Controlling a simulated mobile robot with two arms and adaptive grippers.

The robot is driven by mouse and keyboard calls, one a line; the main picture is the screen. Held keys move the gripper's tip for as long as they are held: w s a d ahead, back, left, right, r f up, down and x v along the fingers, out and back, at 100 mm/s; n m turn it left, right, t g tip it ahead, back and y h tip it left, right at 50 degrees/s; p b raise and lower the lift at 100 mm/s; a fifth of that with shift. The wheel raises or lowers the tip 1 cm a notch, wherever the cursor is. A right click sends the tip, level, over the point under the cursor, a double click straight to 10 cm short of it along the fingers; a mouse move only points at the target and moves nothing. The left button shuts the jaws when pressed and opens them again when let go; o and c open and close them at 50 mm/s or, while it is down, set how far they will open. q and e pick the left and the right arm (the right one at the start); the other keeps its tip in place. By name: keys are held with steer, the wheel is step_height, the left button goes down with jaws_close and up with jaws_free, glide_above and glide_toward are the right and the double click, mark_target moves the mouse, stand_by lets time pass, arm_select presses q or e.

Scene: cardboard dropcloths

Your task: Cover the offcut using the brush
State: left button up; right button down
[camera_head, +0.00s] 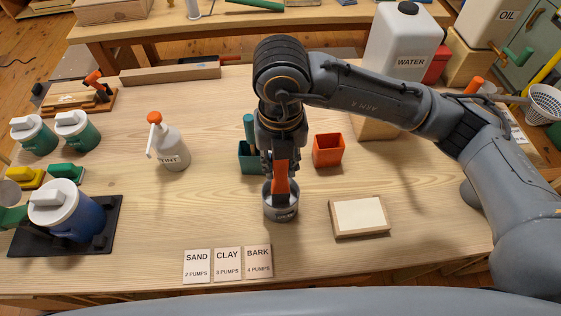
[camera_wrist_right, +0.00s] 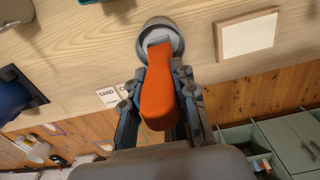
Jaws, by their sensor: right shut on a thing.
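My right gripper (camera_head: 281,165) points down over the middle of the table and is shut on the orange handle of the brush (camera_head: 281,180). In the right wrist view the handle (camera_wrist_right: 158,95) lies between the fingers. The brush's lower end is at the mouth of a grey metal can (camera_head: 281,212), seemingly inside it; how deep is hidden. The can also shows in the right wrist view (camera_wrist_right: 174,29). The offcut (camera_head: 359,216), a wooden board with a pale top, lies flat to the right of the can, apart from the brush. My left gripper is not in view.
Cards (camera_head: 227,262) marked SAND, CLAY and BARK lie in front. A TINT pump bottle (camera_head: 172,149) stands left. A teal box (camera_head: 247,160) and an orange box (camera_head: 328,151) stand behind the can. A blue jug (camera_head: 70,215) stands on a black base at left.

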stand_by(0.4)
step_height(320, 180, up, 8)
steer(key=p, duration=0.4)
steer(key=shift+p, duration=0.4)
steer(key=shift+r, duration=0.4)
stand_by(2.7)
steer(key=shift+r+p, duration=1.45)
steer(key=shift+r, duration=1.1)
steer(key=shift+d+f, duration=0.1)
steer(key=shift+f, duration=0.05)
